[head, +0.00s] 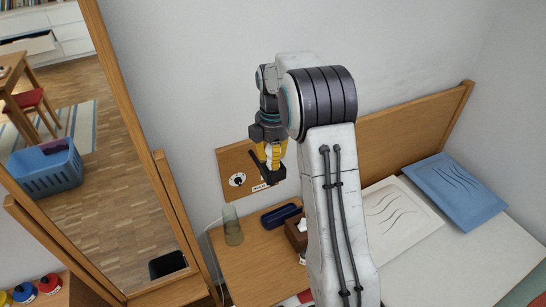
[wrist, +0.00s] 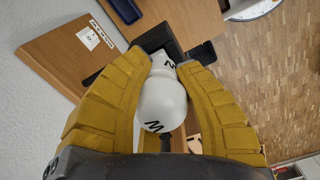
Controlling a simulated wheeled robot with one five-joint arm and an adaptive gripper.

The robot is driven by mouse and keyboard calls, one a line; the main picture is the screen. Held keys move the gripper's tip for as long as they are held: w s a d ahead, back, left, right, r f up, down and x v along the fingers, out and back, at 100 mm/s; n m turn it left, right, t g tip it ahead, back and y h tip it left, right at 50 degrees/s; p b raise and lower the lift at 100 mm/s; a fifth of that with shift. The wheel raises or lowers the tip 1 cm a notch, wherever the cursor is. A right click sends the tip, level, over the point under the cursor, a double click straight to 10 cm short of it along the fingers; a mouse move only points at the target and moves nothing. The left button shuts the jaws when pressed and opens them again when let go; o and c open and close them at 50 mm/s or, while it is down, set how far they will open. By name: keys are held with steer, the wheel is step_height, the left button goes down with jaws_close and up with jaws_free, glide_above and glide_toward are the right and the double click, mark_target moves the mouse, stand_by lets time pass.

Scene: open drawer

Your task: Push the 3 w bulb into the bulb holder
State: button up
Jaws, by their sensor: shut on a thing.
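My gripper (head: 268,172) is shut on a white bulb (wrist: 162,102), held between the yellow fingers in the wrist view. A dark W shows on its round part, and another dark mark nearer the fingertips. In the head view the gripper is in front of the right part of a wooden wall board (head: 228,160). A round white fitting with a dark centre, seemingly the bulb holder (head: 237,180), is on this board, left of my fingertips. The board also shows in the wrist view (wrist: 60,45), with a white label. I cannot make out the holder there.
A bed with a white pillow (head: 395,215) lies to the right. A tall mirror (head: 120,200) stands left.

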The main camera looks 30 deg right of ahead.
steer(key=shift+f+b, duration=0.45)
steer(key=shift+f, duration=0.25)
steer(key=o, duration=1)
steer(key=shift+r, duration=0.15)
step_height(320, 180, up, 11)
steer(key=shift+r, duration=0.35)
stand_by(0.3)
